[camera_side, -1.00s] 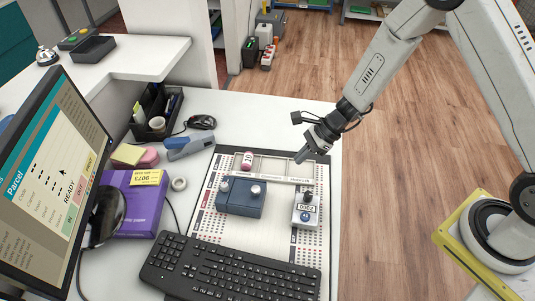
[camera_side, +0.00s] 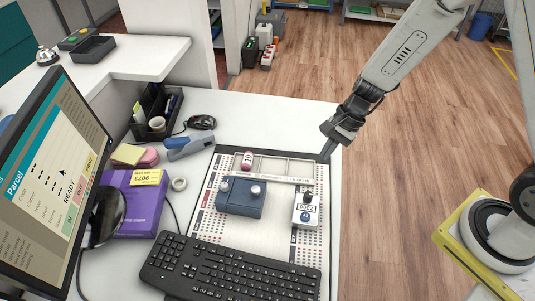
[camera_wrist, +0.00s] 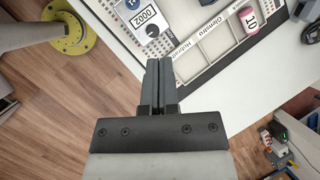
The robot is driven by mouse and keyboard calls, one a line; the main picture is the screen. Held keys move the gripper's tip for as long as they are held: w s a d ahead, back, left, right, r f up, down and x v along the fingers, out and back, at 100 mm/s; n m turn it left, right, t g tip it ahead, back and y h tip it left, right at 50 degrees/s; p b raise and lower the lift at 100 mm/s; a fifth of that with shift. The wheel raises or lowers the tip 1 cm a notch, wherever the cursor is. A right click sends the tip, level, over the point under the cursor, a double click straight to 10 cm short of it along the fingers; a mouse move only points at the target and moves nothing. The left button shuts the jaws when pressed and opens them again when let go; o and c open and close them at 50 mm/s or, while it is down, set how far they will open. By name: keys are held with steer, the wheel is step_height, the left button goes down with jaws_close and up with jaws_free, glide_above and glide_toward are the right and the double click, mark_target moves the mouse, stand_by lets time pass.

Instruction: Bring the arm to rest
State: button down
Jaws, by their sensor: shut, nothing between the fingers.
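My gripper (camera_side: 327,153) is shut and empty, its fingertips at the right edge of the white counter, near the far right corner of the board. In the wrist view its two dark fingers (camera_wrist: 160,62) lie side by side, with the counter edge and floor beneath them. My arm reaches in from the upper right.
The board (camera_side: 272,237) holds a pink bottle (camera_side: 247,160), a blue box with knobs (camera_side: 240,198) and a small white device labelled 0002 (camera_side: 306,211). A keyboard (camera_side: 230,268), purple box (camera_side: 138,207) and monitor (camera_side: 45,185) stand nearer. Open floor (camera_side: 400,180) lies to the right.

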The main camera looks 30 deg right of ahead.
steer(key=s+d+r+n+t+h, duration=0.1)
steer(key=s+d+r+n+h, duration=0.4)
steer(key=n, duration=0.9)
steer(key=shift+s+d+r+t, duration=0.4)
steer(key=shift+s+d+r, duration=0.1)
steer(key=shift+s+r, duration=1.1)
steer(key=shift+w, duration=0.1)
